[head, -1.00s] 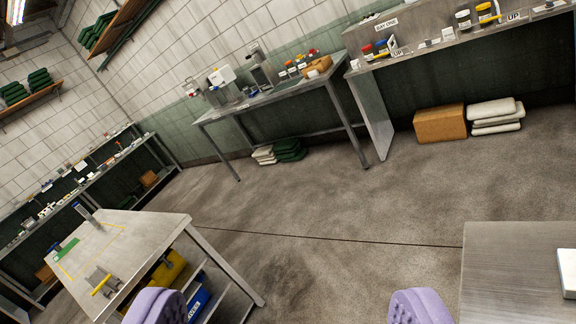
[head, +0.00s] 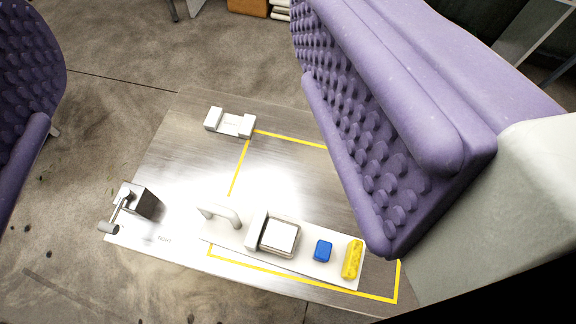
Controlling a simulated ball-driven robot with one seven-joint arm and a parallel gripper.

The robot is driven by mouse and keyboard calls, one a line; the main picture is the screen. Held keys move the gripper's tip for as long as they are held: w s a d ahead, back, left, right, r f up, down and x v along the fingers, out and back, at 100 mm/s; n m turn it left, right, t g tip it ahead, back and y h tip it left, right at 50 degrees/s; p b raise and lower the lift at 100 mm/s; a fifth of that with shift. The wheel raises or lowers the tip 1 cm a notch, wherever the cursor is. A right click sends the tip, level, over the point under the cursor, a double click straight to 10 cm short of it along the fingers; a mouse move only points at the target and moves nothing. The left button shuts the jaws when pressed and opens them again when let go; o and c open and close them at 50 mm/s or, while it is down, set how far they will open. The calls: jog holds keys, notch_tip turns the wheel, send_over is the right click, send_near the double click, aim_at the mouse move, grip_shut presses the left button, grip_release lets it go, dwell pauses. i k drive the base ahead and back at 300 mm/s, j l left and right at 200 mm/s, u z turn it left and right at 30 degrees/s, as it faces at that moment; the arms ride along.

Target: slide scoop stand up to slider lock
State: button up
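A white strip-shaped stand (head: 212,237) lies on the metal table in the head view. It carries a white loop handle at its left end, a white block with a square silver-grey plate, a blue block (head: 323,251) and a yellow block (head: 352,259). I cannot tell for sure which fixture is the slider lock. A dark block with a grey lever (head: 142,201) stands at the table's left edge, and a white notched bracket (head: 231,122) at its far side. My gripper (head: 180,110) is open, its purple studded fingers wide apart, with nothing between them touching. The right finger hides part of the table.
A yellow outline (head: 238,170) is marked on the metal table (head: 180,140), and the stand lies across its near left part. The tabletop between stand and bracket is clear. Concrete floor (head: 120,60) lies beyond, with a brown box (head: 247,5) at the back.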

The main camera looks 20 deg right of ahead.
aim_at(280, 240)
jog(key=k+z, duration=0.35)
jog(key=k, duration=0.55)
